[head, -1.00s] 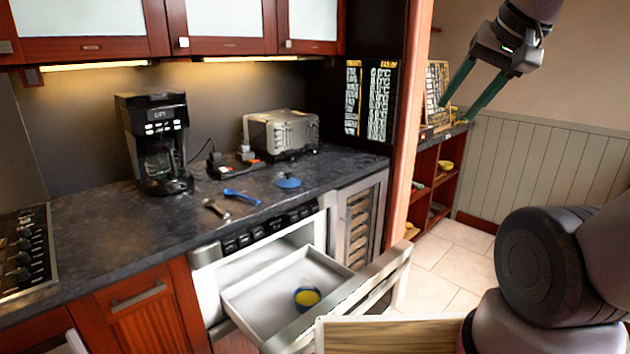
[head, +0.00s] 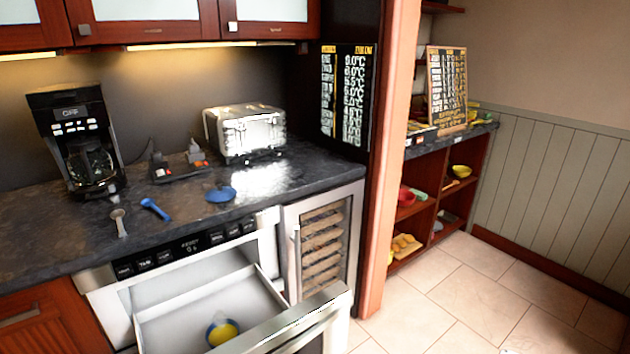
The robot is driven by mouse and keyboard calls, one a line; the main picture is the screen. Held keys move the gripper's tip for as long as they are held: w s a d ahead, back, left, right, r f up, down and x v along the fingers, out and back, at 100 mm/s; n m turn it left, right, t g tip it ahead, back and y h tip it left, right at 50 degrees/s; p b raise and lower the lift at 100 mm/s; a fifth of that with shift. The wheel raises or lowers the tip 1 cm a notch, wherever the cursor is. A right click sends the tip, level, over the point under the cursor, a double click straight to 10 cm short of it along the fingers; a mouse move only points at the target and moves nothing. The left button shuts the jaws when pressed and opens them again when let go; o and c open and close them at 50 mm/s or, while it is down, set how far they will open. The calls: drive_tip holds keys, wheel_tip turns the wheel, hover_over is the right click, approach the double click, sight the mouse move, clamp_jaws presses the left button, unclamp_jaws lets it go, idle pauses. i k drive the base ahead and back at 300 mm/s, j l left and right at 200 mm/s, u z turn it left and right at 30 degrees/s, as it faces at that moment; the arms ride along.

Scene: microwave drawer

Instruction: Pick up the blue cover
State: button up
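The blue cover (head: 221,193) is a small round lid with a knob on top. It lies on the dark countertop (head: 185,222), in front of the toaster and near the counter's front edge. The open microwave drawer (head: 270,290) is below it, and a blue bowl with yellow inside (head: 221,331) sits in the drawer. My gripper is not in the head view now, so its state and place are hidden.
A coffee maker (head: 78,140), a toaster (head: 245,132), a metal spoon (head: 119,222) and a blue utensil (head: 155,208) are on the counter. The drawer front (head: 300,318) juts out into the room.

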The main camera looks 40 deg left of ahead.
sight(219, 194)
drive_tip(key=i+l+z, duration=0.1)
drive_tip(key=i, duration=0.35)
drive_tip(key=i+l, duration=0.2)
drive_tip(key=i, duration=0.3)
drive_tip(key=i+u, duration=0.55)
drive_tip(key=u, duration=0.15)
drive_tip(key=i+l+u, duration=0.3)
drive_tip(key=i+u, duration=0.15)
drive_tip(key=u, duration=0.3)
drive_tip(key=i+u, duration=0.15)
drive_tip(key=u, duration=0.35)
drive_tip(key=i+u, duration=0.15)
drive_tip(key=u, duration=0.3)
drive_tip(key=i+l+u, duration=0.15)
drive_tip(key=u, duration=0.3)
drive_tip(key=i+l+u, duration=0.1)
drive_tip(key=u, duration=0.35)
drive_tip(key=i+l+u, duration=0.2)
drive_tip(key=u, duration=0.2)
drive_tip(key=i+l+u, duration=0.2)
drive_tip(key=l+u, duration=0.2)
drive_tip(key=i+l+u, duration=0.1)
drive_tip(key=l+u, duration=0.3)
